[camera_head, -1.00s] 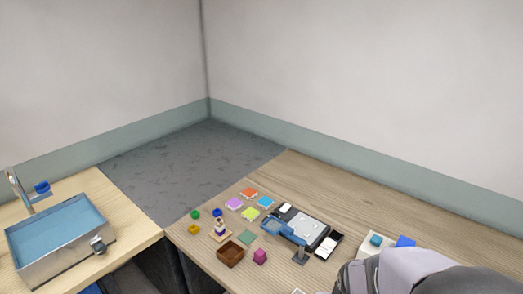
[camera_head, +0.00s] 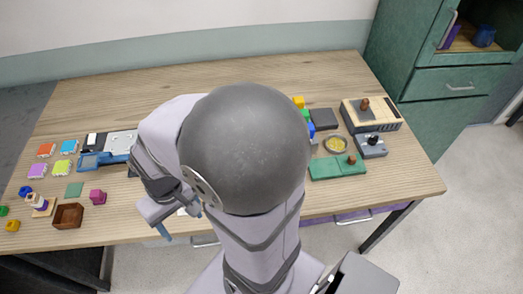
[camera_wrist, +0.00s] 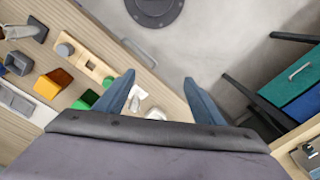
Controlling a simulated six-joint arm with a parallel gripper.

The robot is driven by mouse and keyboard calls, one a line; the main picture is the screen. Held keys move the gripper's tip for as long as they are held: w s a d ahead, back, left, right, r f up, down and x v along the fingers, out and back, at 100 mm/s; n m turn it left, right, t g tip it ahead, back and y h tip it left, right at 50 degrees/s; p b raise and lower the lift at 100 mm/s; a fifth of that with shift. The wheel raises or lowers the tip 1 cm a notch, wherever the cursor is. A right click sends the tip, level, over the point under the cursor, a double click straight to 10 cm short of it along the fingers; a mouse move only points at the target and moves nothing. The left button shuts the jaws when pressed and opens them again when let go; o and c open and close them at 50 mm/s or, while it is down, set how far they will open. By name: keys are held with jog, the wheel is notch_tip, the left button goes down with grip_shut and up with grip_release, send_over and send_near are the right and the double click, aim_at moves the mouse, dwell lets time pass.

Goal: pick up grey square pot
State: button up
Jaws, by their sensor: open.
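In the wrist view a small dark grey square open-topped pot (camera_wrist: 18,64) stands on the wooden table at the left edge, beside a yellow-orange square one (camera_wrist: 50,84). I cannot pick out the grey pot for certain in the head view, where my arm covers the middle of the table. My gripper (camera_wrist: 160,80) is open and empty, its two blue fingers well apart. It is far to the right of the grey pot in the wrist view and not touching it. In the head view my gripper (camera_head: 178,216) is at the table's front edge.
In the wrist view a wooden rack (camera_wrist: 88,62) and a green block (camera_wrist: 85,99) lie near the pots. In the head view a green box (camera_head: 335,168), a dark flat square (camera_head: 323,118) and a wood-topped device (camera_head: 371,114) stand right of my arm. The table's back strip is clear.

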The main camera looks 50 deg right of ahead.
jog(key=w+d+f+m+t+y+p, duration=0.1)
jog(key=w+d+m+t, duration=0.2)
jog(key=w+d+m, duration=0.85)
jog(key=s+d+f+m+h, duration=0.1)
jog(key=s+d+m, duration=0.1)
jog(key=d+m, duration=0.3)
jog(key=s+d+f+m+h, duration=0.1)
jog(key=s+d+m, duration=0.1)
jog(key=d+m, duration=0.3)
jog(key=s+d+f+m+t+p, duration=0.1)
jog(key=d+m, duration=0.5)
jog(key=m, duration=0.6)
jog(key=shift+s+f+h, duration=0.1)
jog(key=shift+s+h, duration=0.3)
jog(key=shift+s, duration=0.3)
jog(key=s+d+f+m+g+h, duration=0.1)
jog(key=s+d+f+m+h, duration=0.15)
jog(key=s+d+m, duration=0.65)
jog(key=shift+m+y, duration=0.35)
jog(key=shift+w+a+b+x, duration=0.15)
jog(key=shift+b+x, duration=0.55)
jog(key=shift+x, duration=0.6)
jog(key=shift+w+a+b+x, duration=0.1)
jog(key=shift+a+b+x, duration=0.1)
jog(key=shift+b+x, duration=0.75)
jog(key=shift+w+a+b+x, duration=0.15)
jog(key=shift+b+x, duration=0.25)
jog(key=shift+x, duration=1.2)
